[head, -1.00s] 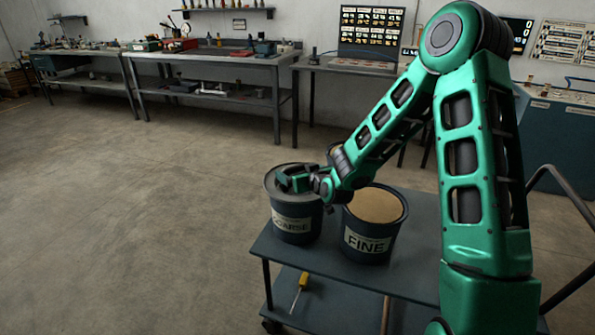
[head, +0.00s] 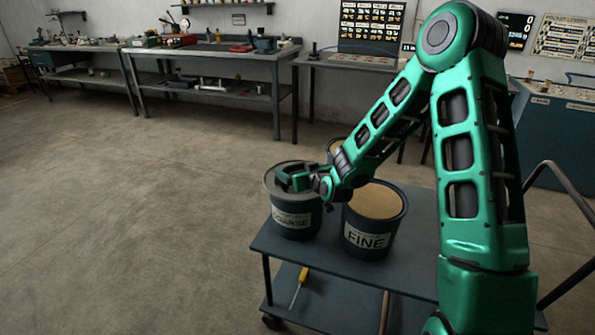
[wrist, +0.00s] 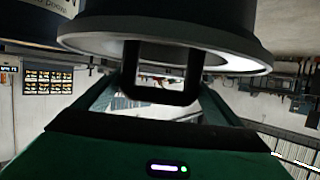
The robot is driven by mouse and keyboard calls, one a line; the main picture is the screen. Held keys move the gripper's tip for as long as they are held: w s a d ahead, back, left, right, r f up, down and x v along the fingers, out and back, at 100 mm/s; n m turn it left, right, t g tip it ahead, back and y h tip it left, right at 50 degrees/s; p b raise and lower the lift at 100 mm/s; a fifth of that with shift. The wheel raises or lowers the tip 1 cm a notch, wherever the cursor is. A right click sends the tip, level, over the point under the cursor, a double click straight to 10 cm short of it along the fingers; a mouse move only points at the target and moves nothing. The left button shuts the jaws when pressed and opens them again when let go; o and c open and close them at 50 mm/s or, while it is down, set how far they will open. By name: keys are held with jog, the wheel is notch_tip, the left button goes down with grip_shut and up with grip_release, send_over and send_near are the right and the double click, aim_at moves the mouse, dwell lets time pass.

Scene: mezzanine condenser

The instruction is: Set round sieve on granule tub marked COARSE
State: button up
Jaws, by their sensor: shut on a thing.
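The round sieve (head: 277,173) shows as a grey disc at the top of the dark blue tub marked COARSE (head: 290,226), on the left of the cart. My gripper (head: 290,181) is shut on the sieve, over the tub's mouth. In the wrist view, the sieve's pale round rim (wrist: 225,62) fills the upper middle, close in front of my gripper (wrist: 160,92). The sieve looks level and roughly centred on the tub. I cannot tell whether it rests on the tub's rim or hovers slightly above. The fingertips are partly hidden.
A tub marked FINE (head: 370,238), full of tan granules, stands close on the right. Another tub (head: 334,147) is partly hidden behind my arm. The floor to the left is clear.

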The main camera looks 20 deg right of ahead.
jog(key=o, duration=1.1)
